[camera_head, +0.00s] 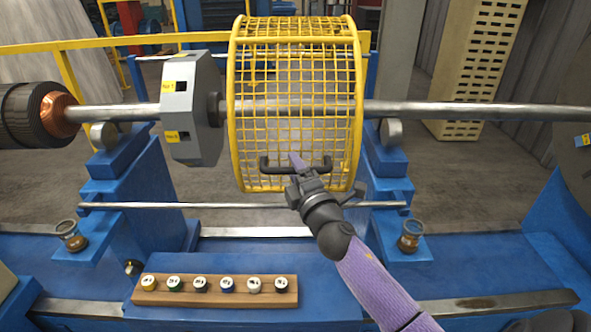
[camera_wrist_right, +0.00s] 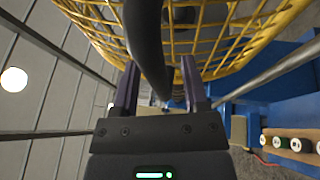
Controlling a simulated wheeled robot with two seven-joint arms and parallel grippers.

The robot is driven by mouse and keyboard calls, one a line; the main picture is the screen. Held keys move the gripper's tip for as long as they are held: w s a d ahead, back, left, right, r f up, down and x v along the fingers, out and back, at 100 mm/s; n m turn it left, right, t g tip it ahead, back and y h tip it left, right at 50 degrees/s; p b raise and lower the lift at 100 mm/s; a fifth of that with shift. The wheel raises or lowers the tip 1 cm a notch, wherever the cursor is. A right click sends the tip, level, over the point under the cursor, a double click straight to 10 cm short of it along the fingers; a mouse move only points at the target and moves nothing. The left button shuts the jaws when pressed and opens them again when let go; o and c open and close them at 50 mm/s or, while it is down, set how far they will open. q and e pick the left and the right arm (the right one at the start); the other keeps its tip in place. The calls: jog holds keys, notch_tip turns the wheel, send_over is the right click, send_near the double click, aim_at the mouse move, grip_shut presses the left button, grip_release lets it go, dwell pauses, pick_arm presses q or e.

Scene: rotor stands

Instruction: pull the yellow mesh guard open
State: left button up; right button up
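The yellow mesh guard (camera_head: 295,105) is a drum-shaped cage around the steel shaft, upper middle in the head view. It also fills the top of the right wrist view (camera_wrist_right: 215,45). A black bar handle (camera_head: 268,166) is fixed low on its front. My right gripper (camera_head: 305,172) is at this handle, its purple fingers pointing toward the guard. In the right wrist view, the handle (camera_wrist_right: 146,45) runs between the two fingers (camera_wrist_right: 158,85), which stand apart with a gap visible on the right side. Whether a finger touches the handle is unclear. My left gripper is not in view.
The steel shaft (camera_head: 450,110) rests on blue stands (camera_head: 140,190). A grey balancing block (camera_head: 190,105) is left of the guard. A thin rod (camera_head: 240,205) crosses below the handle. A wooden rack (camera_head: 215,290) with several capped jars lies in front, between two glass cups (camera_head: 70,235).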

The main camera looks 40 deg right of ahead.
jog(key=b+v, duration=0.1)
jog(key=v, duration=0.9)
